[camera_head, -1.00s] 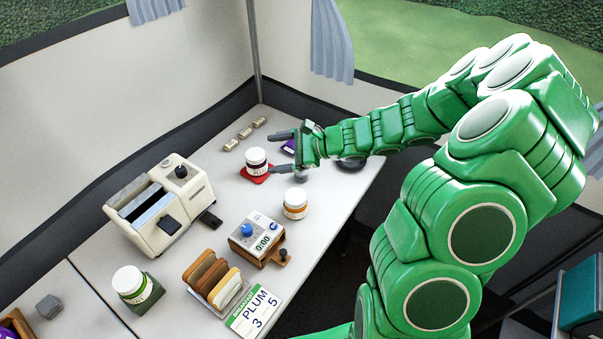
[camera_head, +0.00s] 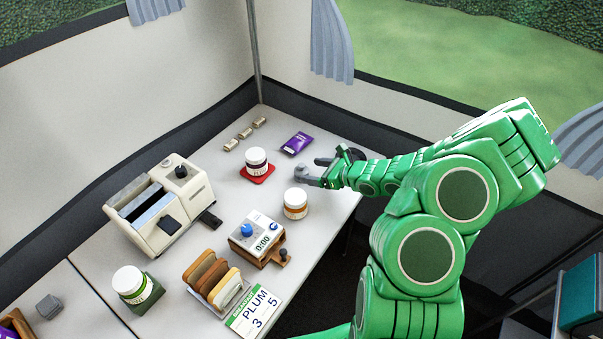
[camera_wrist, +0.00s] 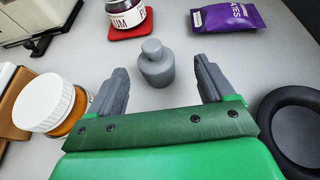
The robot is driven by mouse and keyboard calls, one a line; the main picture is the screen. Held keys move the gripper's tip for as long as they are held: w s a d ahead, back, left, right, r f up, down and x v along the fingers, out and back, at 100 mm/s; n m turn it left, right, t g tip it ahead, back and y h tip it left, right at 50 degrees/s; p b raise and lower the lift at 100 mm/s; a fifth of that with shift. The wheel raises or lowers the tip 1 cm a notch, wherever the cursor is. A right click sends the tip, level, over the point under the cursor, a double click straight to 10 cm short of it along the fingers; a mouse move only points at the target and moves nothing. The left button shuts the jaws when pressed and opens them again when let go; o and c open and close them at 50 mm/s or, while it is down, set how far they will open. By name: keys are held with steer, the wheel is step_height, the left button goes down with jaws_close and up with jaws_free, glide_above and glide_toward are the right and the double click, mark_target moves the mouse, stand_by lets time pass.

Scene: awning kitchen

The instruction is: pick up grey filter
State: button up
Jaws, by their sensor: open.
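A small grey knobbed piece (camera_wrist: 156,68), which may be the grey filter, stands upright on the table. In the wrist view it sits between and slightly ahead of my gripper's fingertips, with a gap on both sides. In the head view the grey piece (camera_head: 301,172) is at the mouth of my gripper (camera_head: 316,172), partly overlapped by a finger. My gripper (camera_wrist: 160,72) is open and empty, low over the table. Another small grey block (camera_head: 48,307) lies at the far lower left in the head view; I cannot tell which is called the filter.
An orange-labelled jar (camera_head: 295,204) stands close to my gripper, left in the wrist view. A dark round ring (camera_wrist: 292,128) lies on the right. A plum jar (camera_head: 256,160) on a red mat (camera_head: 258,178) and a purple packet (camera_head: 297,143) lie beyond. A toaster (camera_head: 160,212) stands left.

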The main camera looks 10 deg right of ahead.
mark_target(297, 170)
steer(key=shift+s+x, duration=0.25)
steer(key=shift+x, duration=2.7)
steer(key=shift+w+a+f, duration=0.3)
steer(key=shift+w+a, duration=0.1)
steer(key=shift+a, duration=0.15)
steer(key=shift+c, duration=0.2)
steer(key=c, duration=1.1)
steer(key=shift+o, duration=0.2)
